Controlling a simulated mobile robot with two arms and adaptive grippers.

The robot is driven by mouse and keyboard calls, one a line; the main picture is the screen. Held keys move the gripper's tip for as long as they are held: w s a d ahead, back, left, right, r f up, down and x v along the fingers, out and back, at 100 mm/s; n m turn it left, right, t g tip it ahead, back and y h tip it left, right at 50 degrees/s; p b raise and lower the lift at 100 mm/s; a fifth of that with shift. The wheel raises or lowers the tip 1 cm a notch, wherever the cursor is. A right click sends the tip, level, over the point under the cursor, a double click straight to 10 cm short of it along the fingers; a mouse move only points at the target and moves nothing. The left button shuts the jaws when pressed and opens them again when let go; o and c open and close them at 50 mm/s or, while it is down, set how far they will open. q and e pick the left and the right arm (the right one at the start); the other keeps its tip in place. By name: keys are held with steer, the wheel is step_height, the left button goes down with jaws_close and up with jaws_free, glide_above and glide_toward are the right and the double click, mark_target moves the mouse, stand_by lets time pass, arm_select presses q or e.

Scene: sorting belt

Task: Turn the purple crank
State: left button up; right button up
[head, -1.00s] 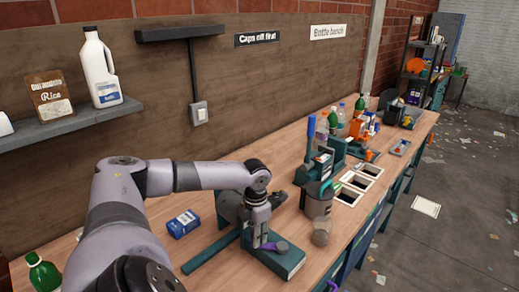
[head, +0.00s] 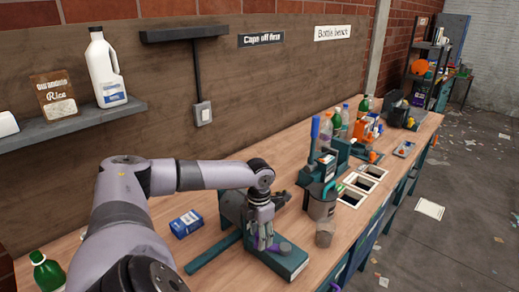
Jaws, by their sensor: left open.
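The purple crank (head: 275,248) is on a bench device with a green base (head: 292,262) and a grey body, in the lower middle of the head view. Only small purple parts of the crank show, because my left gripper (head: 262,244) is right over it. The left gripper points down with its fingers apart, at the crank. I cannot tell whether the fingers touch it. My right gripper is not in view.
A blue and white box (head: 186,224) lies left of the device. Square openings (head: 350,197) and bottles are farther along the bench. A shelf (head: 70,126) is on the wall.

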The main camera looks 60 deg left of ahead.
arm_select(q)
step_height(320, 180, up, 12)
steer(key=shift+f, duration=0.2)
stand_by(0.7)
